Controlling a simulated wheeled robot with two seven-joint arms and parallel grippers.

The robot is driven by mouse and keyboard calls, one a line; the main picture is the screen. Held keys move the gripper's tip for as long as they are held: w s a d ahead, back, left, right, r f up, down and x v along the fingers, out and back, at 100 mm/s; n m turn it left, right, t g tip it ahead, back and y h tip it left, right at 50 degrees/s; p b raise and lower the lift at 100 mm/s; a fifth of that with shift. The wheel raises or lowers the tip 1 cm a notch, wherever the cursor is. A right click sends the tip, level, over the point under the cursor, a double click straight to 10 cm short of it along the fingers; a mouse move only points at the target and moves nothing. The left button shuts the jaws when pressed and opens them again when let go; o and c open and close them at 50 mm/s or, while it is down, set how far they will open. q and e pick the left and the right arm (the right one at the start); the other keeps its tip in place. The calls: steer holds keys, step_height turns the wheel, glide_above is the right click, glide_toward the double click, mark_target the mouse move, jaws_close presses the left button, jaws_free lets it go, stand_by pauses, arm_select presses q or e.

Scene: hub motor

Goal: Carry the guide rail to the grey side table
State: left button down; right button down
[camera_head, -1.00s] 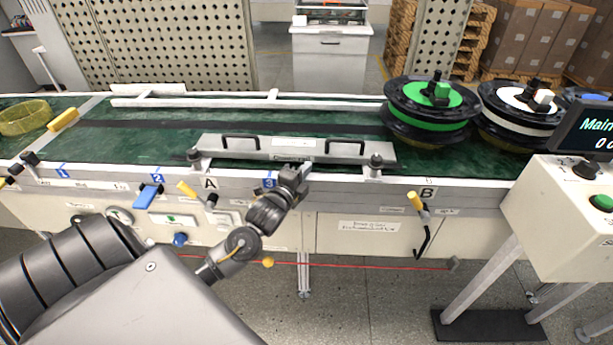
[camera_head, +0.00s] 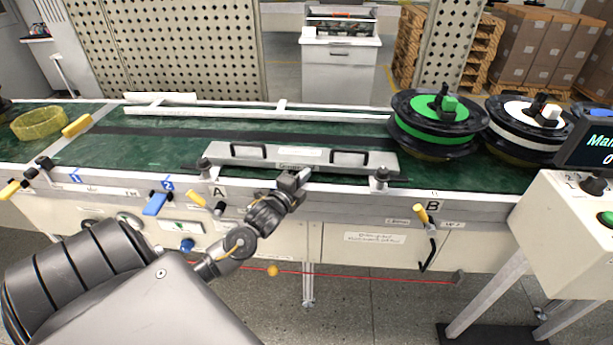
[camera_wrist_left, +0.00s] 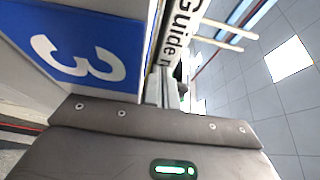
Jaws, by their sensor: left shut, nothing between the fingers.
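The guide rail (camera_head: 330,158) is a long pale metal bar with two black handles. It lies along the near edge of the green conveyor, between two black knobs (camera_head: 381,177). My left gripper (camera_head: 303,176) is at the conveyor's front edge, just below the middle of the rail. It is shut and holds nothing. In the left wrist view the rail's label (camera_wrist_left: 180,35) shows close ahead of the fingers, beside a blue number 3 plate (camera_wrist_left: 80,52). I cannot tell whether the fingertips touch the rail. My right gripper is not in view, and I cannot pick out the grey side table for certain.
Green (camera_head: 437,125) and white (camera_head: 528,122) spools stand on the conveyor at the right. A yellow ring (camera_head: 39,124) lies at the far left. A control box (camera_head: 575,225) stands front right. Yellow-handled clamps (camera_head: 421,213) stick out along the front edge.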

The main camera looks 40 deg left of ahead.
arm_select(q)
steer(key=shift+a+r, duration=0.25)
steer(key=shift+a, duration=0.05)
